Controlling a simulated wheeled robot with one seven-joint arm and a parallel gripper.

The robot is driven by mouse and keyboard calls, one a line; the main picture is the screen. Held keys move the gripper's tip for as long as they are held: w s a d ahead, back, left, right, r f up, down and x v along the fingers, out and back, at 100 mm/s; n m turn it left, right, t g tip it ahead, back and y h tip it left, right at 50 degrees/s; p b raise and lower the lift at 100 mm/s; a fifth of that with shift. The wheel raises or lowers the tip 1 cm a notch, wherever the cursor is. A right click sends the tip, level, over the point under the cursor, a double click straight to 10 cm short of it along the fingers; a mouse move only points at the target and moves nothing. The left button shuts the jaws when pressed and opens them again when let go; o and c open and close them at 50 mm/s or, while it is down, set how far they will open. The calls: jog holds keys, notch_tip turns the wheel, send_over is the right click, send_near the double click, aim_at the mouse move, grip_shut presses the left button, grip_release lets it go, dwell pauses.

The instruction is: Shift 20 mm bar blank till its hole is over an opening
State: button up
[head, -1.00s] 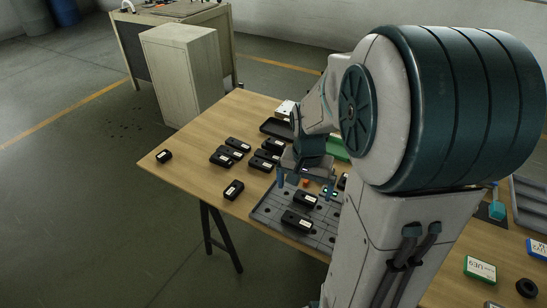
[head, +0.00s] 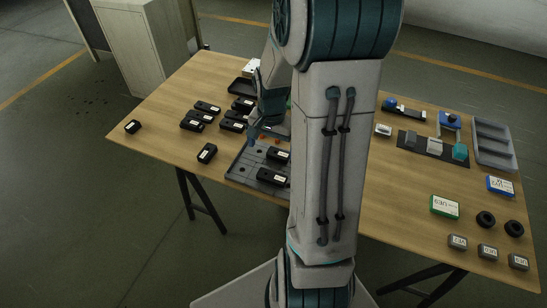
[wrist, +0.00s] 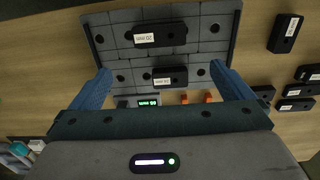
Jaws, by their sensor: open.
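The 20 mm bar blank (wrist: 178,33) is a black bar with a white label. It lies on the grey plate (wrist: 205,50) at the top of the wrist view. It looks to be the nearer blank (head: 272,178) in the head view. A second labelled black blank (wrist: 160,78) lies on the plate closer to my gripper; its label is too small to read. Round dark openings show on the plate beside both blanks. My gripper (wrist: 160,70) is open, its blue fingers wide apart on either side of the second blank in the picture. I cannot tell their height.
Several black blanks (head: 192,124) lie on the table left of the plate. Orange pieces (wrist: 208,97) and a small green display (wrist: 148,103) are by the plate. My arm hides the table's middle. Cartons (head: 444,206), black rings (head: 485,219) and a grey tray (head: 492,140) stand at right.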

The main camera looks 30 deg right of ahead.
aim_at(273, 174)
notch_tip(273, 174, down, 13)
jog(key=shift+r, duration=0.2)
dwell(0.4)
jog(key=c, duration=1.3)
jog(key=shift+o, duration=0.2)
